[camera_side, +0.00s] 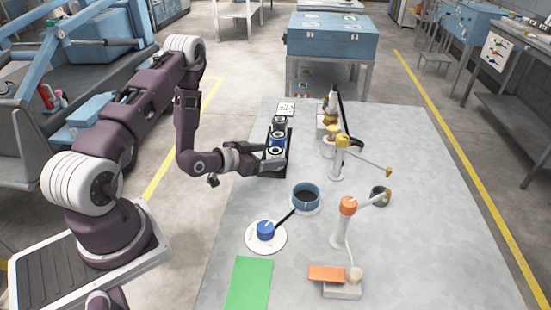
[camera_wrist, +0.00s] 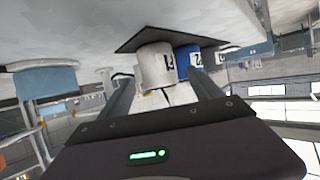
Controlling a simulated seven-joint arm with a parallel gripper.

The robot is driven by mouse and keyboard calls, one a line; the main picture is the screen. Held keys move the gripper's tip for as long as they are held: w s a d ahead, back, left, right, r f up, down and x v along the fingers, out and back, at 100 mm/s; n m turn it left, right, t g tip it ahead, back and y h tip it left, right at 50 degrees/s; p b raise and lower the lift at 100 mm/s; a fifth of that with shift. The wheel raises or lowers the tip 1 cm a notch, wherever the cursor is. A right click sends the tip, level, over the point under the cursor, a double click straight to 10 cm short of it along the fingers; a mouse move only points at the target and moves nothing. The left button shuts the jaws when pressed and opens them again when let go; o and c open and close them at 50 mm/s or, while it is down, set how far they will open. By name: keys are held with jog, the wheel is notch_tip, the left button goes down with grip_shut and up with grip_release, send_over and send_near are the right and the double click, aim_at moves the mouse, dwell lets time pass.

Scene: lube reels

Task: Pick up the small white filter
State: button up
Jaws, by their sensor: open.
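A small white filter (camera_wrist: 155,64) with a dark mark on its side shows in the wrist view, standing on a black tray (camera_wrist: 128,45). My gripper (camera_wrist: 160,86) is open, with one finger on each side of the white filter. I cannot tell whether the fingers touch it. In the side view my gripper (camera_side: 274,156) reaches over the near end of the black tray (camera_side: 266,174). There the top of the white filter (camera_side: 275,151) shows between the fingers, and its lower part is hidden.
A blue filter (camera_side: 277,139) stands just behind the white one, with a dark one (camera_side: 279,121) beyond. A blue pot (camera_side: 306,196), a white plate (camera_side: 265,238), an orange-topped stand (camera_side: 347,206) and a yellow-topped stand (camera_side: 341,142) occupy the grey table. A green mat (camera_side: 249,283) lies at the front left.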

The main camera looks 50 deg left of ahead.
aim_at(268, 155)
jog(key=x, duration=0.3)
jog(key=shift+w+f, duration=0.1)
jog(key=c, duration=1.6)
